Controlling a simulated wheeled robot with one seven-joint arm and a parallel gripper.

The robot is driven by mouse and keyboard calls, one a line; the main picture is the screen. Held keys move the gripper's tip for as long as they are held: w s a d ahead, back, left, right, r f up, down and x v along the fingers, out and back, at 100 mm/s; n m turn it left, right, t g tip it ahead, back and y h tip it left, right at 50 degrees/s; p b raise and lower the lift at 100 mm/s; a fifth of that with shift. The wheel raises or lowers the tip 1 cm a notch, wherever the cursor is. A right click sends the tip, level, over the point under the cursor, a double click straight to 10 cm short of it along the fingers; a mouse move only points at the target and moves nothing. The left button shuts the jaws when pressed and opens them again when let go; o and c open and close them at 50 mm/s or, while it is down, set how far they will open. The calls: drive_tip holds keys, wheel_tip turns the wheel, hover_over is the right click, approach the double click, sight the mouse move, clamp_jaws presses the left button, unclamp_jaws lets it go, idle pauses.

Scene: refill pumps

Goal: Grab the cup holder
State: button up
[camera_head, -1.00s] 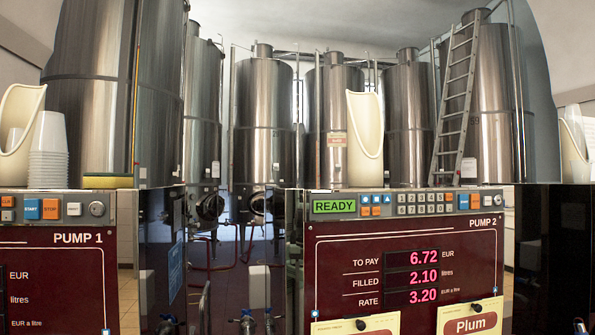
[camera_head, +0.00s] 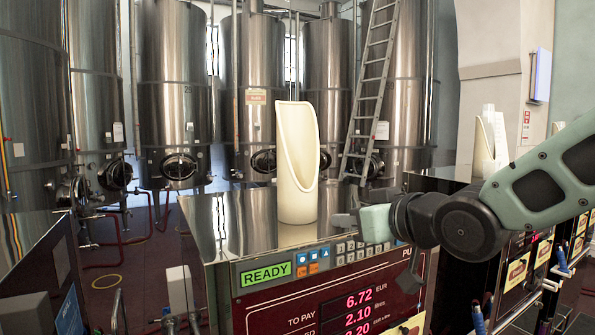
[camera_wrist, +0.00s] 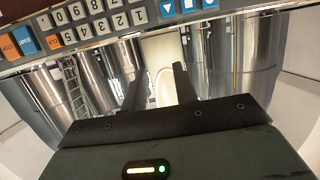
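The cup holder (camera_head: 297,165) is a tall cream scoop with a slanted open front. It stands upright and empty-looking on the shiny top of pump 2. My gripper (camera_wrist: 160,75) comes in from the right in the head view, just above the button panel and to the right of the holder, not touching it. In the wrist view its two dark fingers are apart, with nothing held between them. A cream patch of the holder (camera_wrist: 162,52) shows beyond the gap, its upper and lower ends cut off or hidden.
Pump 2 has a button panel (camera_head: 345,255) and a display (camera_head: 352,310) below the top. Another pump at right carries a second cream holder with cups (camera_head: 487,145). Steel tanks (camera_head: 175,90) and a ladder (camera_head: 368,90) stand behind. The top around the holder is clear.

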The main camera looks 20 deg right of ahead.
drive_tip(key=w+d+r+t+p, duration=0.1)
drive_tip(key=d+r+t+p, duration=0.2)
drive_tip(key=r, duration=0.7)
drive_tip(key=b, duration=1.2)
approach(316, 149)
drive_tip(key=p+x, duration=0.3)
drive_tip(key=x, duration=0.6)
drive_tip(key=shift+w+r, duration=0.15)
drive_tip(key=shift+w, duration=0.05)
drive_tip(key=shift+w+m+p, duration=0.3)
drive_tip(key=shift+w+p, duration=0.1)
drive_tip(key=shift+w, duration=0.1)
clamp_jaws()
